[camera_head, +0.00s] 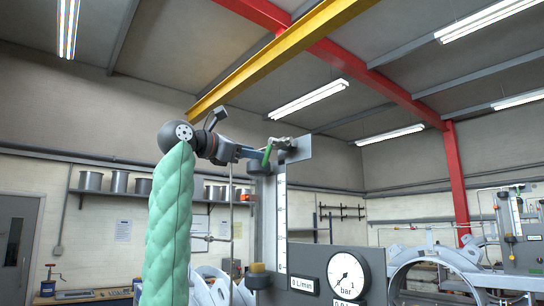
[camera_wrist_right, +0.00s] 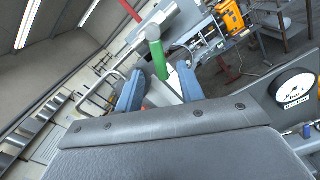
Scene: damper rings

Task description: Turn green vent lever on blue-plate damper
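The green lever (camera_head: 267,155) hangs from a silver valve fitting (camera_head: 284,143) at the top of a tall flow tube. My right gripper (camera_head: 262,157) reaches it from the left in the head view. In the right wrist view, the green lever (camera_wrist_right: 158,60) stands between the tips of my two blue fingers (camera_wrist_right: 159,88). The fingers are apart, with a gap showing beside the lever. Contact cannot be made out. The damper's panel (camera_head: 325,258) looks grey-blue; no clearly blue plate can be told apart. My left gripper is not in view.
A round bar gauge (camera_head: 346,275) sits on the panel, below and right of the lever. The vertical flow tube (camera_head: 281,225) stands beneath the fitting. A large grey ring frame (camera_head: 435,258) stands at right. Shelves with metal pots (camera_head: 118,181) line the back wall.

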